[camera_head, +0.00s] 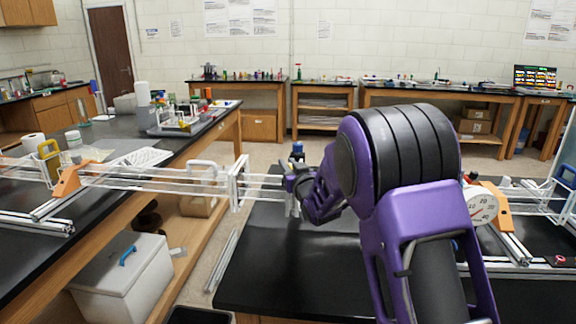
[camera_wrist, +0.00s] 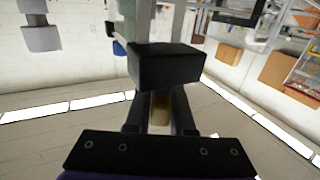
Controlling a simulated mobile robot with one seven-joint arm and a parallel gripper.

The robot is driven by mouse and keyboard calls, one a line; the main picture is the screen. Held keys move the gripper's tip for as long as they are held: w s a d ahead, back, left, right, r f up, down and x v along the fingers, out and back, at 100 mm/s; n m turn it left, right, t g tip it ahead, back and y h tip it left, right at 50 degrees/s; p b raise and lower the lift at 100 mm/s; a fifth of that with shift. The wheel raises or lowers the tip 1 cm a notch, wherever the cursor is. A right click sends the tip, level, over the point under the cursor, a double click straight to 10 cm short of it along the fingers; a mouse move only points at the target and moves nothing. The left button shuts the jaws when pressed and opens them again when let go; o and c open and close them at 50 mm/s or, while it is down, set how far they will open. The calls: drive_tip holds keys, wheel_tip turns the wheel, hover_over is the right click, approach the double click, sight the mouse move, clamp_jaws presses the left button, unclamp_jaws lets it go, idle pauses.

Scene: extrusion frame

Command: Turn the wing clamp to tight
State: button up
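My gripper (camera_head: 292,184) is at the right end of the clear rail frame (camera_head: 150,178), over the far left part of the black table. In the head view it is small and dark, and my purple arm hides much of the area behind it. A small blue part (camera_head: 298,148) stands just above the gripper; I cannot tell whether it is the wing clamp. In the wrist view a black block (camera_wrist: 167,68) lies ahead of my gripper's base, close to a grey metal post. I cannot make out the clamp's wings or whether my fingers touch it.
A white dial (camera_head: 481,205) and an orange bracket (camera_head: 498,208) sit on the right frame, beside my arm. A black-topped bench (camera_head: 120,135) holds the left part of the rail. A white cooler box (camera_head: 122,275) stands below. The black table's front left (camera_head: 270,280) is clear.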

clamp_jaws()
